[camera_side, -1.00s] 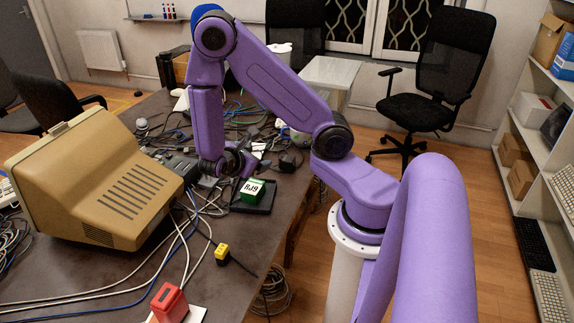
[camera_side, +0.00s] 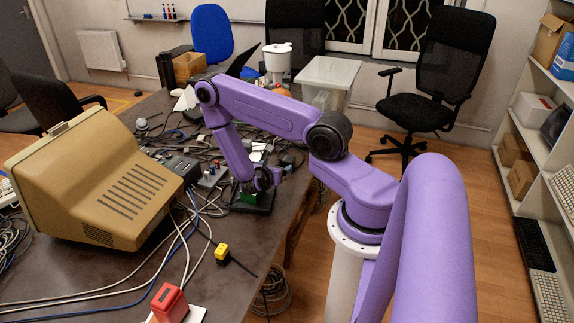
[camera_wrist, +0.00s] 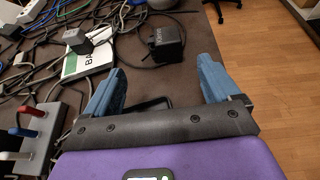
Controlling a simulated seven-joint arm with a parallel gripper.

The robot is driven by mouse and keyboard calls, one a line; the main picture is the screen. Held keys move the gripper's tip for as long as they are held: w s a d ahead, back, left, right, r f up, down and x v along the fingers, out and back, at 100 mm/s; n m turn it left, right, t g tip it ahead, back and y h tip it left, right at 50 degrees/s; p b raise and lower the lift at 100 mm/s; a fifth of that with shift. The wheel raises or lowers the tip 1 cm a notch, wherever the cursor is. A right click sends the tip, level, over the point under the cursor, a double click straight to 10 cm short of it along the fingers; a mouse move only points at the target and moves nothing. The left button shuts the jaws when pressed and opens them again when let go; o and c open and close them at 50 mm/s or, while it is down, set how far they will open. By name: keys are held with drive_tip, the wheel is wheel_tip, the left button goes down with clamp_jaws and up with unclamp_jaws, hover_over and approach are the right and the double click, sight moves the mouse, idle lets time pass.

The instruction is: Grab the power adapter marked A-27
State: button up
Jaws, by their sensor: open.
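A black power adapter (camera_wrist: 166,43) with small pale lettering and a cable lies on the table in the wrist view. I cannot read its marking as A-27. My gripper (camera_wrist: 161,70) is open and empty, its two blue fingers apart. The adapter lies beyond the fingertips, roughly in line with the gap between them. In the side view my gripper (camera_side: 266,180) is low over the right part of the table, by the black tray (camera_side: 262,207). The green block (camera_side: 249,198) there is mostly hidden behind my wrist.
A grey adapter (camera_wrist: 77,40) and a green-and-white card (camera_wrist: 88,62) lie among tangled cables left of the black adapter. A box with coloured levers (camera_wrist: 28,138) is at lower left. The table's right edge is close. A beige monitor (camera_side: 95,180) stands at left.

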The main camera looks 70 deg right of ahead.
sight(285, 162)
drive_tip(key=x, duration=0.7)
drive_tip(key=shift+s, duration=0.1)
drive_tip(key=x, duration=0.4)
drive_tip(key=shift+s+r, duration=0.1)
drive_tip(key=shift+s, duration=0.3)
drive_tip(key=shift+d+f, duration=0.25)
drive_tip(key=shift+d, duration=0.35)
drive_tip(key=c, duration=1.2)
drive_tip(key=shift+o, duration=0.2)
drive_tip(key=shift+r, duration=0.1)
